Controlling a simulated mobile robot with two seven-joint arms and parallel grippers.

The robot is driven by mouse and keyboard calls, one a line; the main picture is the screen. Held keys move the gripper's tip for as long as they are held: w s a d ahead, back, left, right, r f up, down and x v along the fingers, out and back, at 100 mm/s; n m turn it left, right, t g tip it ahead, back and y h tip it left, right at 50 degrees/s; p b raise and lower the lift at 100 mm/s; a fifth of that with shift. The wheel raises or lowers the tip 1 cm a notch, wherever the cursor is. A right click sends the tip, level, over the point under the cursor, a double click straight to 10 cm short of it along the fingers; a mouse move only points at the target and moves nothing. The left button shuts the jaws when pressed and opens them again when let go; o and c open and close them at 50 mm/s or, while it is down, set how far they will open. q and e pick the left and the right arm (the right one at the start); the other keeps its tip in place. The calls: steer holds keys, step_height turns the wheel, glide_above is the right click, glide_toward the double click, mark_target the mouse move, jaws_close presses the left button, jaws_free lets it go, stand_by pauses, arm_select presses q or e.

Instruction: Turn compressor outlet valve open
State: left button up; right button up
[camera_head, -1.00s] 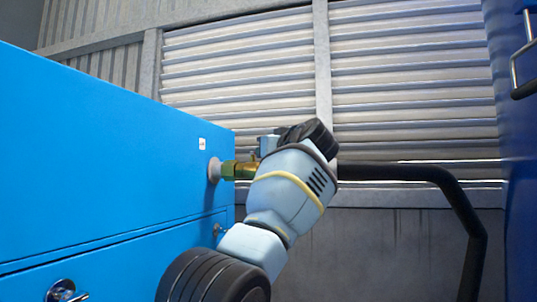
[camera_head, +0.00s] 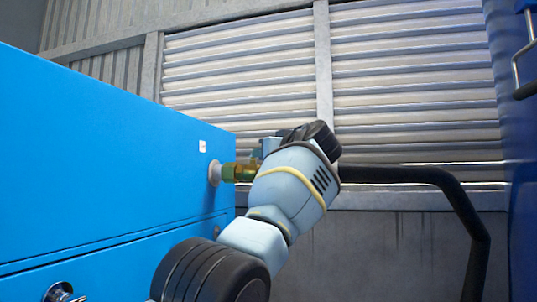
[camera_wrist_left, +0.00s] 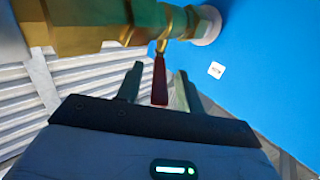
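The compressor outlet valve is a brass fitting (camera_head: 240,172) on the side of the blue compressor cabinet (camera_head: 110,150). Its brass body (camera_wrist_left: 100,22) crosses the top of the left wrist view. A dark red valve handle (camera_wrist_left: 159,82) hangs down from it. My left gripper (camera_wrist_left: 158,72) is open, with one finger on each side of the handle and a visible gap at both. In the head view my left wrist hides the fingers and handle. My right gripper is not in view.
A black pipe (camera_head: 400,174) runs right from behind my wrist and bends down. A blue surface with a metal handle (camera_head: 518,70) stands at the right edge. A corrugated wall (camera_head: 415,90) closes off the back. A white label (camera_head: 202,146) is on the cabinet.

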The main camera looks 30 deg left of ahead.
arm_select(q)
steer(key=shift+d, duration=0.1)
steer(key=shift+v, duration=3.85)
steer(key=shift+c, duration=0.3)
